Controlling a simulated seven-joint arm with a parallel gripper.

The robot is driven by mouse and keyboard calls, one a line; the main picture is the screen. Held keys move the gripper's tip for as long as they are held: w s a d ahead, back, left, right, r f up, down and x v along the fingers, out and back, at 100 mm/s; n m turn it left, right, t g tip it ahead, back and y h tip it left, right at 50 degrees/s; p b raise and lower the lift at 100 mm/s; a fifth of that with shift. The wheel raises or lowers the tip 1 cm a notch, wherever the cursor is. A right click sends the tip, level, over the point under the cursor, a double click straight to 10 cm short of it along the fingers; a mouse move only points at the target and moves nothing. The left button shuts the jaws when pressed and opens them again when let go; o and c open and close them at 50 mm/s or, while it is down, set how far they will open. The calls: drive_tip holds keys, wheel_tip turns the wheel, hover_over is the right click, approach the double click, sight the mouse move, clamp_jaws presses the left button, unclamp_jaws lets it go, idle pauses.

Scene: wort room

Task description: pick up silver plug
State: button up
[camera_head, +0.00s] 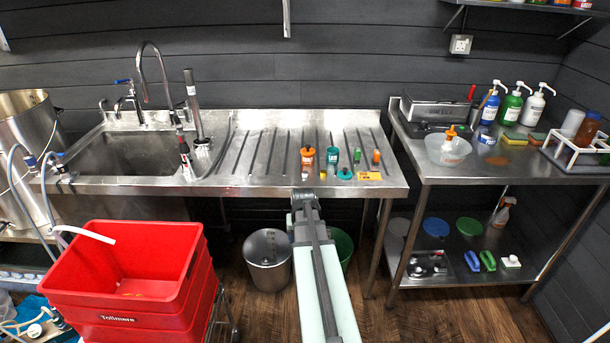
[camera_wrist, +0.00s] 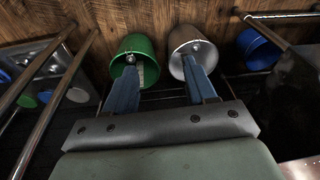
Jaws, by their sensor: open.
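I cannot clearly make out a silver plug in either view. Small silver and dark pieces (camera_head: 438,268) lie on a metal tray on the right table's lower shelf, too small to tell apart. My gripper (camera_wrist: 158,62) is open and empty, with two blue fingers spread apart in the wrist view. The wrist view looks down past the fingers to a green bucket (camera_wrist: 147,46) and a silver bucket (camera_wrist: 192,34) on the wooden floor. In the head view, my arm's far end is at the front edge of the ribbed steel drainboard (camera_head: 255,160).
Orange, green and yellow small items (camera_head: 340,173) stand on the drainboard's right part. A sink (camera_head: 130,152) lies left, red crates (camera_head: 125,270) in front of it. The right steel table (camera_head: 480,165) holds bottles and a white rack. The drainboard's left part is clear.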

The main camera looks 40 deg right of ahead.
drive_tip(key=w+d+r+m+t+h, duration=0.1)
drive_tip(key=w+d+r+m, duration=0.15)
drive_tip(key=d+r, duration=0.45)
drive_tip(key=w+d+r+m+t, duration=0.15)
drive_tip(key=d+r+m, duration=0.25)
drive_tip(key=r, duration=0.8)
drive_tip(key=w+d+r+m+t+h, duration=0.15)
drive_tip(key=d+r+m, duration=0.3)
drive_tip(key=r, duration=0.45)
drive_tip(key=m+g+y, duration=0.1)
drive_tip(key=m+y, duration=0.2)
drive_tip(key=m, duration=1.5)
approach(305, 172)
drive_tip(key=x, duration=0.2)
drive_tip(key=shift+w+d+f, duration=0.15)
drive_tip(key=shift+w+f, duration=0.15)
drive_tip(key=shift+x, duration=2.7)
drive_tip(key=shift+s, duration=0.1)
clamp_jaws()
